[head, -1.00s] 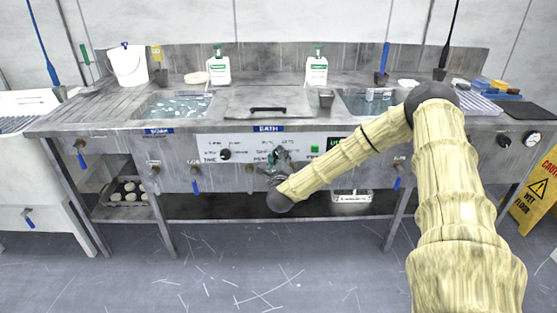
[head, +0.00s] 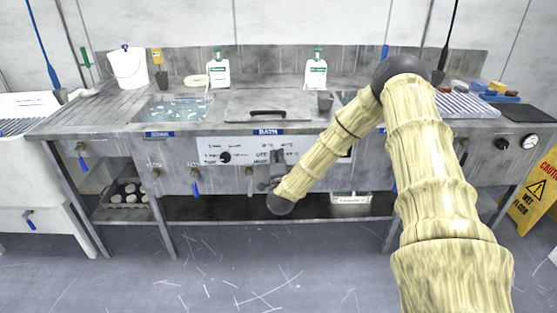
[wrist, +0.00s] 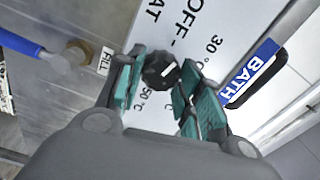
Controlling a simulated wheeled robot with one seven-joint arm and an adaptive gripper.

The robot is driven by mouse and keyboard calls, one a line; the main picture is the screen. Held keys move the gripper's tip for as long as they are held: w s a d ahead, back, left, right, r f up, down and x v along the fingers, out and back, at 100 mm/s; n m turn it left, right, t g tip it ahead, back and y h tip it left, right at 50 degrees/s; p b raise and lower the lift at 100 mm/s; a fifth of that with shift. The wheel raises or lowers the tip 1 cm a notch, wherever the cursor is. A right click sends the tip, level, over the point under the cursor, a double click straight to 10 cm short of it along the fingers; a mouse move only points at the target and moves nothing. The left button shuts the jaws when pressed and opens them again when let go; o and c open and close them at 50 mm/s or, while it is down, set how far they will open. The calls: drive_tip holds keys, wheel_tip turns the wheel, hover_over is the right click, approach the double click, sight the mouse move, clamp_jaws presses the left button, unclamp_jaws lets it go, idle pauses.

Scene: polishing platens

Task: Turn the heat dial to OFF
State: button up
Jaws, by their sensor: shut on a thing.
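The heat dial (wrist: 160,70) is a dark, faceted knob with a short white mark, on a white panel (wrist: 205,20) in the wrist view. The printed words OFF, 30 °C and 50 °C surround it. The mark's exact setting is hard to read. My gripper (wrist: 162,84) has its green-padded fingers on both sides of the dial and is shut on it. In the head view my gripper (head: 274,172) is at the panel below the blue BATH label (head: 268,132), and it hides the dial.
Another black knob (head: 226,157) sits left on the same panel. Blue-handled taps (head: 195,186) hang along the bench front. The bath lid (head: 268,103) is above. A yellow wet-floor sign (head: 537,195) stands at right. The floor in front is open.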

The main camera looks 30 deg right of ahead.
drive_tip(key=shift+n+p, duration=0.3)
drive_tip(key=shift+n, duration=1.2)
drive_tip(key=shift+o, duration=0.2)
drive_tip(key=shift+f, duration=0.1)
drive_tip(key=shift+c, duration=0.2)
drive_tip(key=o, duration=1)
drive_tip(key=shift+a, duration=0.1)
drive_tip(key=shift+o, duration=0.2)
drive_tip(key=v, duration=1.2)
